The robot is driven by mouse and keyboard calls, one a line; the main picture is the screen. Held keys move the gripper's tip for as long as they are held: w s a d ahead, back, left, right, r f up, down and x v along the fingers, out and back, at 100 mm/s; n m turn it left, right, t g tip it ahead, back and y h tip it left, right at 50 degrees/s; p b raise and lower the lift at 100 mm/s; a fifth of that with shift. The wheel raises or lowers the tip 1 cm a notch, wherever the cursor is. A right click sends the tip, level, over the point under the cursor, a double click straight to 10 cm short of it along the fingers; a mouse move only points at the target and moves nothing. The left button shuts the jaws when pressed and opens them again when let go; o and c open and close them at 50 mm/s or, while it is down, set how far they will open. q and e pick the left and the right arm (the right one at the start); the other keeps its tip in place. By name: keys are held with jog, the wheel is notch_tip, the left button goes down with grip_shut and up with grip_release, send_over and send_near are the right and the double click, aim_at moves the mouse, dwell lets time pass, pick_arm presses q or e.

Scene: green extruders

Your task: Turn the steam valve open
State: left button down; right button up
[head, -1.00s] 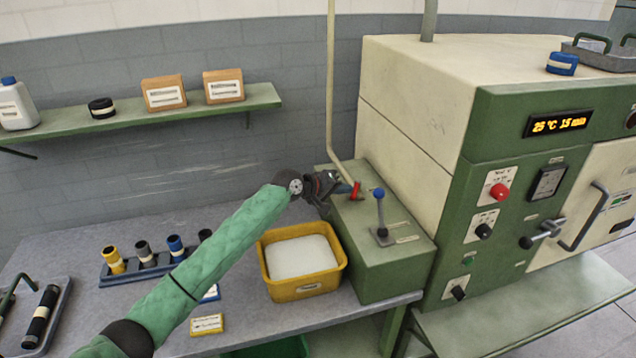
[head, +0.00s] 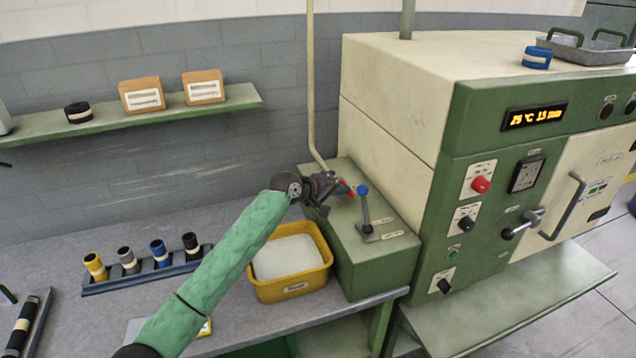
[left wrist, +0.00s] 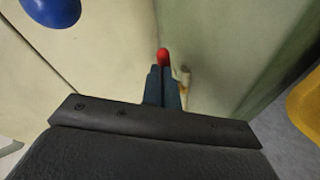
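The steam valve's red handle (head: 350,193) is beside the pale pipe, above the green box at the bench's right end. Most of it is hidden by my gripper in the head view. My left gripper (head: 345,188) is at the handle. In the left wrist view its two fingers (left wrist: 163,85) are close together, with the red handle tip (left wrist: 163,56) showing just past them. The fingers look shut on the handle. My right gripper is in neither view.
A yellow tub (head: 292,291) is below my forearm. The big machine (head: 480,130) stands at right.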

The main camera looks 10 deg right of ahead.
pick_arm(q)
jog(key=shift+s+d, duration=0.1)
jog(key=shift+d, duration=0.05)
jog(key=shift+w, duration=0.2)
dwell(0.4)
jog(key=shift+w+b, duration=0.3)
jog(key=shift+w, duration=0.25)
